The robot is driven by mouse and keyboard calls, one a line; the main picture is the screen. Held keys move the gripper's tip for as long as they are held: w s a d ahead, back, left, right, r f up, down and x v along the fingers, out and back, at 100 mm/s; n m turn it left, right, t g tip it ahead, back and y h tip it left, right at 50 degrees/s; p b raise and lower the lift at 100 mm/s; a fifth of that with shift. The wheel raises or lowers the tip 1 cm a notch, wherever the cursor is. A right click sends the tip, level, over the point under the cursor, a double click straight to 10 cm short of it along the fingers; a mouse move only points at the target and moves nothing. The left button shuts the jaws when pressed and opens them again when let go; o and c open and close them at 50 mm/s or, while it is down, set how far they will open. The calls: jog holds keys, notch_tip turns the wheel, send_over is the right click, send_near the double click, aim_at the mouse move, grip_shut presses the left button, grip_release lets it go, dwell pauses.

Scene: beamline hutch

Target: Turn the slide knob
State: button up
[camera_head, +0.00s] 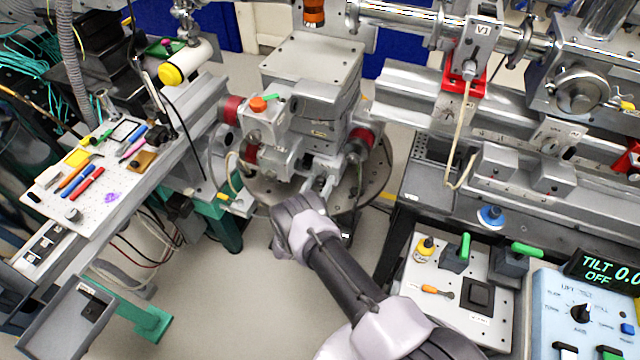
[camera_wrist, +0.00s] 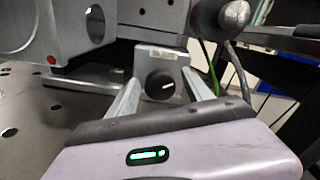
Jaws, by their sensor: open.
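The slide knob (camera_wrist: 160,86) is a round black knob with a pale pointer line, on the front of a small grey block (camera_wrist: 163,57) in the wrist view. My gripper (camera_wrist: 164,80) is open, with one finger on each side of the knob as seen in the wrist view. I cannot tell whether the fingers touch it. In the head view, my gripper (camera_head: 318,187) points at the front of the grey stage assembly (camera_head: 310,95). I cannot make out the knob there.
A round perforated plate (camera_head: 375,195) lies under the stage assembly. A tool board (camera_head: 100,190) is at left. A panel with green-handled levers (camera_head: 465,247) and a blue control box (camera_head: 580,285) stand at lower right. Cables hang beside the block in the wrist view.

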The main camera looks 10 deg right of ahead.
jog(key=shift+w+d, duration=0.15)
jog(key=shift+w, duration=0.05)
jog(key=shift+c, duration=0.5)
grip_shut()
jog(key=m+b, duration=0.2)
jog(key=m, duration=0.3)
jog(key=shift+f+m, duration=0.1)
jog(key=shift+m, duration=0.3)
jog(key=m+b, duration=0.1)
jog(key=m, duration=0.3)
jog(key=shift+m, duration=0.4)
jog(key=shift+m+b, duration=0.3)
